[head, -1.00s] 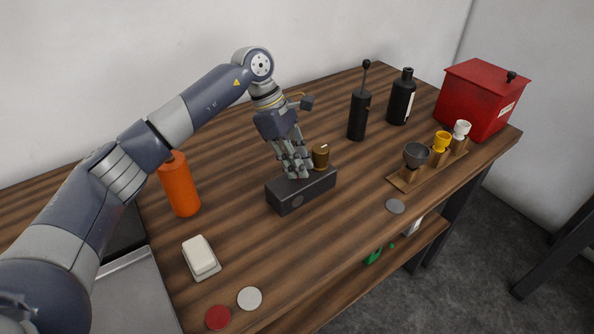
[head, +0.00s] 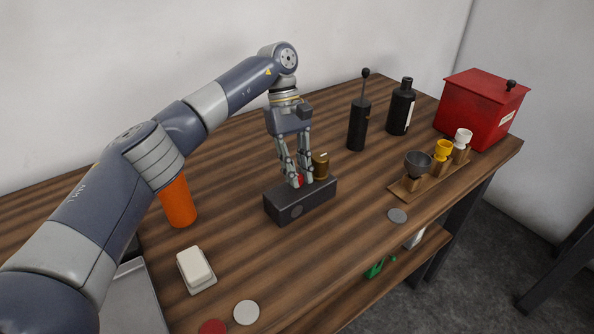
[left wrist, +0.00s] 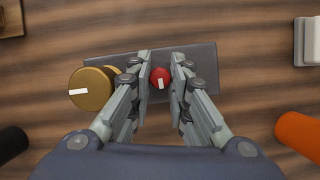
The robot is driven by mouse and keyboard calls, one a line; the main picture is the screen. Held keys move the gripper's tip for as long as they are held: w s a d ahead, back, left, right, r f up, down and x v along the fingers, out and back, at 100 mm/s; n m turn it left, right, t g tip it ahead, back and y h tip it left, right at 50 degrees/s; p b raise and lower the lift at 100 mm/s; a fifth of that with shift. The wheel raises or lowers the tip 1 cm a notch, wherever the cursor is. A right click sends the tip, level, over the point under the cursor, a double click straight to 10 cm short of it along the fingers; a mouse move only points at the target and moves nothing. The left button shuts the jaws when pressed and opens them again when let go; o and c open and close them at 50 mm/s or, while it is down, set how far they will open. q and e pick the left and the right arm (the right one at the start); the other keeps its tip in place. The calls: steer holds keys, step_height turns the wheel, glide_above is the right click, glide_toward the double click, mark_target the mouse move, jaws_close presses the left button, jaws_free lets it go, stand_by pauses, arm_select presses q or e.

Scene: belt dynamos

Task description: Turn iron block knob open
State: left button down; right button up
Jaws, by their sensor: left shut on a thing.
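The dark iron block (head: 284,208) lies on the wooden table. A small red knob (head: 300,181) with a white mark stands on its top. It also shows in the left wrist view (left wrist: 160,77), its mark pointing toward the bottom of that picture. A larger brass knob (head: 320,166) with a white mark stands beside it on the same block; in the left wrist view (left wrist: 91,90) its mark points left. My left gripper (head: 301,180) points down over the block, with its fingers closed on both sides of the red knob. My right gripper is not in view.
An orange bottle (head: 178,203) and a white soap-like block (head: 195,268) are left of the iron block. Black bottles (head: 402,108), a cup rack (head: 407,191) and a red box (head: 481,112) stand to the right.

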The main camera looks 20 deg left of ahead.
arm_select(q)
steer(key=shift+m, duration=0.3)
steer(key=c, duration=1.5)
jaws_free()
